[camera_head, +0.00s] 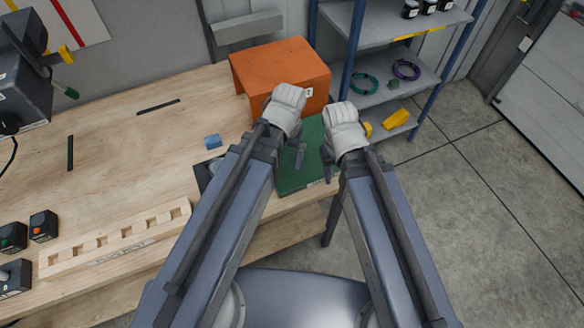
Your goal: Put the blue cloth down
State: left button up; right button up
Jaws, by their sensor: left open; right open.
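A small blue piece, which looks like the folded blue cloth (212,141), lies on the wooden table, left of my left arm. It is apart from both grippers. My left gripper (298,156) is open over the green mat (290,182), and no held thing shows in it. My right gripper (326,158) is open near the mat's right edge, also with nothing visible in it. My wrists and arms hide parts of the fingers and of the mat.
An orange box (280,66) stands behind the grippers. A slotted wooden rack (115,240) and several button boxes (43,226) are at the left front. A dark flat item (204,174) is partly behind my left arm.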

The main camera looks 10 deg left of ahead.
pick_arm(q)
jog(key=shift+m, duration=0.9)
jog(key=s+d, duration=0.1)
jog(key=s, duration=0.1)
jog(key=s+d, duration=0.1)
jog(key=d, duration=0.1)
jog(key=shift+s+d, duration=0.15)
jog(key=shift+s, duration=0.2)
notch_tip(320, 180, down, 6)
jog(key=b, duration=0.6)
jog(key=shift+r, duration=0.2)
jog(key=shift+w, duration=0.1)
